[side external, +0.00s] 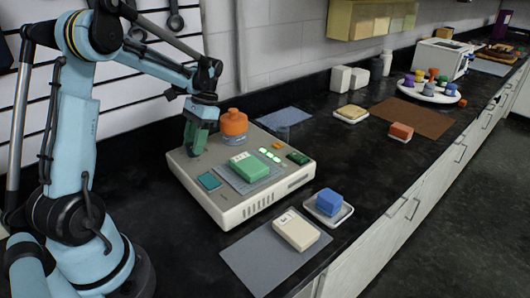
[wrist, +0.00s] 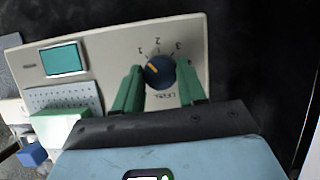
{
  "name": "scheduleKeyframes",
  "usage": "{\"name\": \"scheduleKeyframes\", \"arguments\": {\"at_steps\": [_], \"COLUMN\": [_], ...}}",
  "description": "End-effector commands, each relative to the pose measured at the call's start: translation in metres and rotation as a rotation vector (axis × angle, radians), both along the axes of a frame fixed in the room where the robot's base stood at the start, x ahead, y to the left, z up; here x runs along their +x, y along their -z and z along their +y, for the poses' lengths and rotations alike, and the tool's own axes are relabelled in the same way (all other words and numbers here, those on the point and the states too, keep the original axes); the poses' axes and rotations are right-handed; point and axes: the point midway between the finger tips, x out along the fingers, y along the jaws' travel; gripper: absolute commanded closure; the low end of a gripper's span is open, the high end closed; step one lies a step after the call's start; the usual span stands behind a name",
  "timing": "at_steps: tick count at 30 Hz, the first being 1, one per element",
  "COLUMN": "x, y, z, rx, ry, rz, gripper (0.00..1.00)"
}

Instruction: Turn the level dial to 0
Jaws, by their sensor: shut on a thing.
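The level dial (wrist: 163,73) is a dark blue round knob on the beige machine (wrist: 200,38), with an orange pointer mark aimed to the upper left, near the 1. The marks 1, 2 and 3 show around it; a 0 is not visible. My gripper (wrist: 160,78) has its green fingers on the left and right sides of the dial, shut on it. In the side external view, my gripper (side external: 197,135) points down at the machine's back left corner (side external: 190,160) and hides the dial.
On the machine are a green block (side external: 249,166), a teal panel (side external: 209,181), lit green buttons (side external: 270,155) and an orange-topped jar (side external: 234,122). A blue block (side external: 329,202) on a dish and a cream block (side external: 296,230) on a grey mat (side external: 245,262) stand in front.

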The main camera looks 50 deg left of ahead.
Motion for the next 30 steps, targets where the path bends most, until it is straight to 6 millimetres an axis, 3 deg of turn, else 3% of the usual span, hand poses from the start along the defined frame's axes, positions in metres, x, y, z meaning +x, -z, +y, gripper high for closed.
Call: {"name": "scheduleKeyframes", "arguments": {"at_steps": [18,30], "x": [-0.0022,-0.0028], "y": [0.0001,0.0002], "z": [0.0037,0.0041], "rx": [0.000,0.000], "ry": [-0.548,-0.727], "rz": [0.002,0.002], "gripper": [0.90,0.90]}}
